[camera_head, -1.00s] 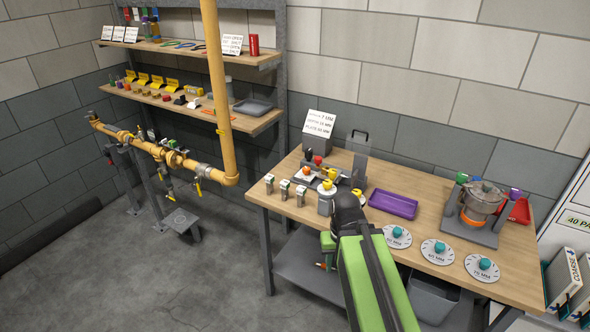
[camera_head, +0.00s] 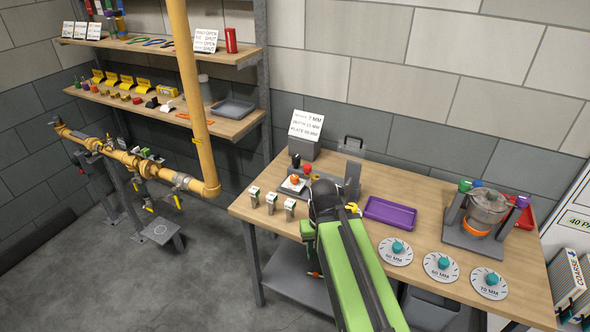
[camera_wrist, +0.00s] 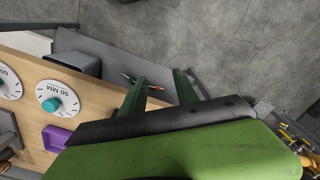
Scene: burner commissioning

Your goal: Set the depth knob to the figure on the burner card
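The burner card (camera_head: 306,125) leans on a grey block at the back of the workbench. Its lines seem to read 7 MM, DEPTH 15 MM and PLATE 50 MM, but the print is small. In front of it stands a grey fixture (camera_head: 352,178) with a white plate and an orange knob (camera_head: 294,180). My arm hides part of this area, and I cannot tell which part is the depth knob. My gripper (camera_wrist: 160,84) is open and empty in the wrist view, over the bench's front edge and lower shelf.
Three discs with teal knobs, marked 50 MM (camera_head: 396,251), 60 MM (camera_head: 441,266) and 70 MM (camera_head: 490,283), lie along the front. A purple tray (camera_head: 390,212) and a pot on a stand (camera_head: 486,208) are behind them. Three small blocks (camera_head: 271,203) stand at left.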

